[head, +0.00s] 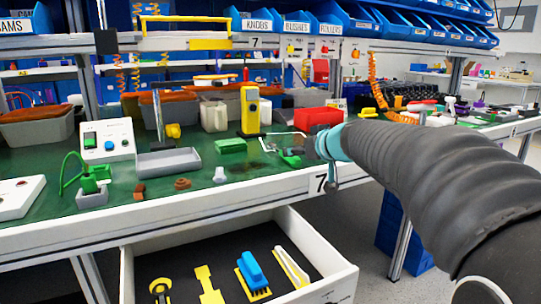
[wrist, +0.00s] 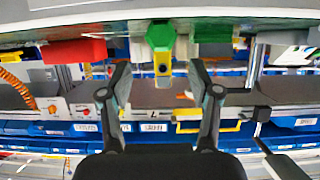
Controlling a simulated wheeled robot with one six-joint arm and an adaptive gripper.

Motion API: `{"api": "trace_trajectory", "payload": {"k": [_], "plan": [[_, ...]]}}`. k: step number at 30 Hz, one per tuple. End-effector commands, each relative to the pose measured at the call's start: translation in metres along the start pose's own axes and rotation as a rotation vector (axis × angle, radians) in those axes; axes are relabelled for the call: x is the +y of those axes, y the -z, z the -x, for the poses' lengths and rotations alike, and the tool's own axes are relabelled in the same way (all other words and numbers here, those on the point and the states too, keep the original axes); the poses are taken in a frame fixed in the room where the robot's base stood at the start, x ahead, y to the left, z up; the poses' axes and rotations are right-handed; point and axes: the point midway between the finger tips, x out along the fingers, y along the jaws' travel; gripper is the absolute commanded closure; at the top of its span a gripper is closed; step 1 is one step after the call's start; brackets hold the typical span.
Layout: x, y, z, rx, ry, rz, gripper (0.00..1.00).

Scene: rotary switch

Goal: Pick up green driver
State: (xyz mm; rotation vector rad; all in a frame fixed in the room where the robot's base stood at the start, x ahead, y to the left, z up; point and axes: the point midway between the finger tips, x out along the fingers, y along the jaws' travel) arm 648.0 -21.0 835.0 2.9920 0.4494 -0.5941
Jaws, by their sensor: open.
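A green hexagonal piece (wrist: 160,36), seemingly the green driver seen end-on, shows near the top centre of the wrist view, which looks upside down. It lies beyond the fingertips, roughly centred between them and apart from both. A small green object (head: 291,159) near the bench front in the head view seems to be the same thing; its shape is unclear there. My gripper (wrist: 160,78) is open and empty, with its two dark fingers spread. In the head view my arm comes in from the right and hides most of the gripper.
A red box (head: 318,118), yellow device (head: 250,112) and light green box (head: 231,146) stand around the green object on the green bench. An open drawer (head: 330,280) with yellow tools and a blue brush juts out below. A green-cabled tool (head: 88,183) stands at left.

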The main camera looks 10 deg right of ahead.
Motion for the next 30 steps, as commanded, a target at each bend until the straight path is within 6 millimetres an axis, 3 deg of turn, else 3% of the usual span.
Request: {"api": "trace_trajectory", "payload": {"k": [10, 18, 29, 30], "plan": [[-0.003, 0.0, -0.028, -0.002, 0.004, 0.001, 0.38], [-0.005, -0.002, -0.064, -0.003, 0.004, 0.001, 0.38], [-0.004, -0.002, -0.073, -0.001, 0.003, 0.001, 0.38], [-0.004, -0.002, -0.073, -0.001, 0.003, 0.001, 0.47]]}}
